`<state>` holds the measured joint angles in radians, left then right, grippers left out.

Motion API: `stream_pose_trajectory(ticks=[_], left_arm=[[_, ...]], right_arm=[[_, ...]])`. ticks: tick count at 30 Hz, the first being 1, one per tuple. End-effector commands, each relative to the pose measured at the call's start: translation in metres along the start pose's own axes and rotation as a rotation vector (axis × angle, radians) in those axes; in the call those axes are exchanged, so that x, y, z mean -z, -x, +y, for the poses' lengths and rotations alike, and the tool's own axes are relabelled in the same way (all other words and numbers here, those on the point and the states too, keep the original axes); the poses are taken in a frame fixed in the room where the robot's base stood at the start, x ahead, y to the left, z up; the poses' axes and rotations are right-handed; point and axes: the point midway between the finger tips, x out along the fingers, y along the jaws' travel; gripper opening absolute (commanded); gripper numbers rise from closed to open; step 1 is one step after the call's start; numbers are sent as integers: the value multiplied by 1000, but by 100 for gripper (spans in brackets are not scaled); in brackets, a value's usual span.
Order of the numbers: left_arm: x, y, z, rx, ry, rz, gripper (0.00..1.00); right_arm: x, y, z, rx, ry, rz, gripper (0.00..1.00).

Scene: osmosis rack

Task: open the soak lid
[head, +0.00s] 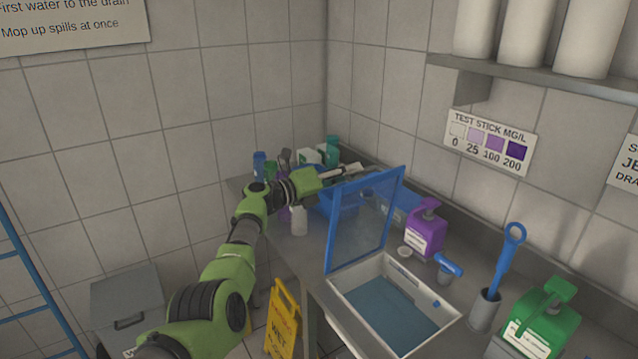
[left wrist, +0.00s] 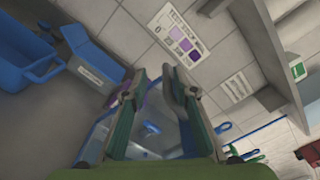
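The soak lid (head: 362,222), a clear panel in a blue frame, stands raised and steeply tilted at the left edge of the white soak tank (head: 345,290). Bluish liquid shows in the tank. My left gripper (head: 352,170) is behind the lid's upper left corner in the head view; I cannot tell whether it touches the frame. In the left wrist view its two fingers (left wrist: 156,82) are apart with nothing clearly held between them. Parts of the lid and the bench show beyond them. My right gripper is in neither view.
A purple bottle (head: 425,232), a blue-handled brush (head: 508,260) in a holder and a green jug (head: 540,320) stand right of the tank. Bottles crowd the bench's far end. A yellow wet-floor sign (head: 283,322) stands before the bench.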

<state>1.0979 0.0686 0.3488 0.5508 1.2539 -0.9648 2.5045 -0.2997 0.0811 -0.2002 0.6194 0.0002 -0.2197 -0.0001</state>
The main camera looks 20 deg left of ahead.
Motion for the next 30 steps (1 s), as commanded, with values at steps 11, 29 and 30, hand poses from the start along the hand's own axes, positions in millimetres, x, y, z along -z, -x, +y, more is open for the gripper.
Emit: stream_pose_trajectory(ticks=[11, 29, 30], left_arm=[[2, 47, 1, -3, -3, 0, 26], [2, 103, 1, -4, 0, 3, 26], [2, 103, 1, -4, 0, 3, 26]], right_arm=[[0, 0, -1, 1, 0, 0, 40], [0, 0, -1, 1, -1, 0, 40], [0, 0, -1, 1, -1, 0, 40]])
